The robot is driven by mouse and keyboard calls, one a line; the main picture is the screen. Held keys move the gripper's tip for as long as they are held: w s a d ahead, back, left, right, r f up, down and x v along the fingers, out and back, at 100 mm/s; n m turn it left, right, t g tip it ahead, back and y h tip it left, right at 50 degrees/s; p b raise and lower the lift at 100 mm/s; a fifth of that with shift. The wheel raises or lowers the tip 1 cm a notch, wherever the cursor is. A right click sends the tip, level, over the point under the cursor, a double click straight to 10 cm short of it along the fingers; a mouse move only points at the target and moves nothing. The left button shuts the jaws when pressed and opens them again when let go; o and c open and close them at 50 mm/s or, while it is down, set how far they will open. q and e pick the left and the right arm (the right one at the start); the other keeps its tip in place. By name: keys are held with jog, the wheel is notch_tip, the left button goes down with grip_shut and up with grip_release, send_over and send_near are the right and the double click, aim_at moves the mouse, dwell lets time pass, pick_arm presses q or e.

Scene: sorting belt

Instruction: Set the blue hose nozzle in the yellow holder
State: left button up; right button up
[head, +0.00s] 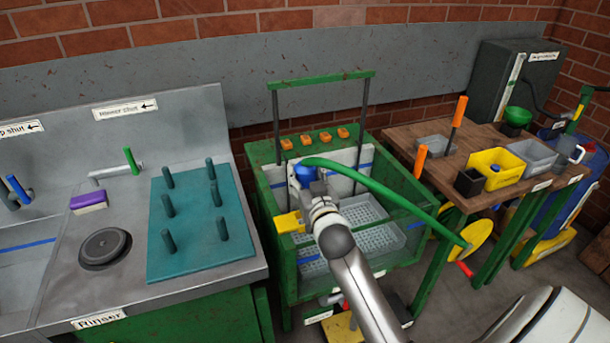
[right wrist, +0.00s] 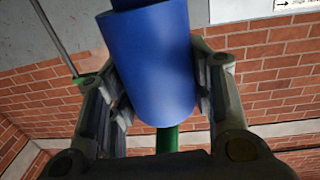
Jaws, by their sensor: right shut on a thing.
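The blue hose nozzle (head: 305,173) is at the end of a green hose (head: 385,190), above the front left part of the green wash tub. My right gripper (head: 309,188) is shut on it. In the right wrist view the blue nozzle (right wrist: 152,65) fills the space between both fingers of the right gripper (right wrist: 160,85). The yellow holder (head: 289,222) sits on the tub's left rim, a little below and left of the nozzle in the head view. The nozzle appears apart from the holder. My right wrist hides part of the tub near it. My left gripper is out of view.
The green tub (head: 270,190) holds a pale perforated tray (head: 370,222). A green frame (head: 320,80) rises over it. A teal peg mat (head: 188,245) lies on the left counter. A wooden bench (head: 400,137) with bins stands right. The hose leads to a yellow reel (head: 478,237).

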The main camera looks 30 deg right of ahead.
jog(key=shift+f+b, duration=1.15)
jog(key=shift+f, duration=0.65)
jog(key=shift+f+b, duration=0.95)
jog(key=shift+f, duration=0.45)
jog(key=shift+f+b, duration=0.5)
jog(key=shift+f, duration=0.15)
jog(key=shift+f+b, duration=0.35)
jog(key=shift+f, duration=0.25)
